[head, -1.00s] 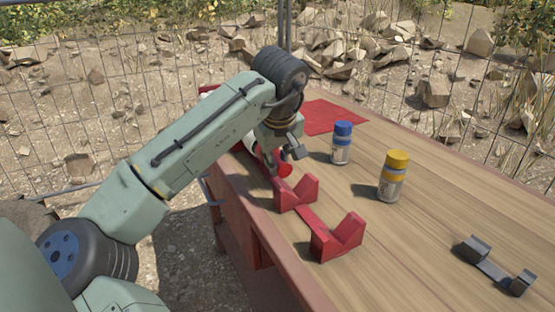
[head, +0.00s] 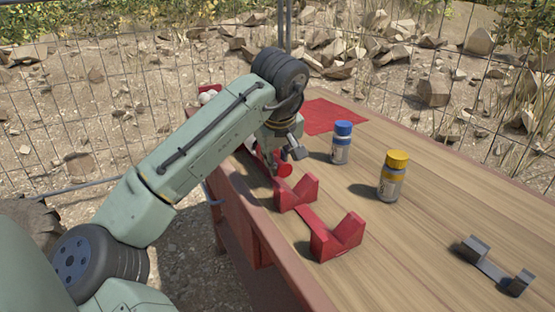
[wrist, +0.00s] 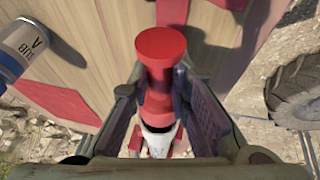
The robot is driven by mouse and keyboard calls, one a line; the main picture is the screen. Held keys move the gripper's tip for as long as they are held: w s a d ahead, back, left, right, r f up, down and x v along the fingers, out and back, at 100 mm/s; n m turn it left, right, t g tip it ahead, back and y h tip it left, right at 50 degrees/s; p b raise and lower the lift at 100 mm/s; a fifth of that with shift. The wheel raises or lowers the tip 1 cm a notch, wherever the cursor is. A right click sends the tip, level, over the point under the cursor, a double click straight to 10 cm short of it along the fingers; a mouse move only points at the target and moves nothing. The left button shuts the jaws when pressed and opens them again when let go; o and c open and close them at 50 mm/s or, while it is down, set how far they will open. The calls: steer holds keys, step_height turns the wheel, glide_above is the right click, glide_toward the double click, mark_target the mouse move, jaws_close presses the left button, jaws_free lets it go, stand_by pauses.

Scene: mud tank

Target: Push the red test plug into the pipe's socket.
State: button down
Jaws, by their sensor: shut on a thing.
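The red test plug (wrist: 160,85) is between the two fingers of my gripper (wrist: 160,115) in the wrist view, its wide round cap facing the camera. In the head view the plug (head: 286,170) shows just behind the nearer red cradles. The white pipe (wrist: 159,142) with red marks lies directly beyond the plug in the wrist view, in line with it. The plug's far end meets or nearly meets the pipe's dark rim; I cannot tell how deep it sits. My gripper (head: 279,165) is shut on the plug, low over the bench. The arm hides most of the pipe in the head view.
Two red V-shaped cradles (head: 337,237) stand on the wooden bench (head: 420,240) in front of the plug. A blue-capped bottle (head: 341,143) and a yellow-capped bottle (head: 393,176) stand to the right. A grey bracket (head: 495,268) lies at right. A red mat (head: 333,116) lies behind.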

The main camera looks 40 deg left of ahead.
steer(key=shift+w+a, duration=0.1)
steer(key=shift+a, duration=0.1)
steer(key=shift+w+a+p, duration=0.3)
steer(key=shift+a+p, duration=0.15)
steer(key=shift+a, duration=0.3)
steer(key=shift+w+a+p, duration=0.35)
steer(key=shift+a+p, duration=0.1)
steer(key=shift+a, duration=0.25)
steer(key=shift+w+a+p, duration=0.3)
steer(key=shift+a+p, duration=0.15)
steer(key=shift+a, duration=0.3)
steer(key=shift+a, duration=0.1)
steer(key=c, duration=1.4)
jaws_free()
steer(key=v, duration=1.2)
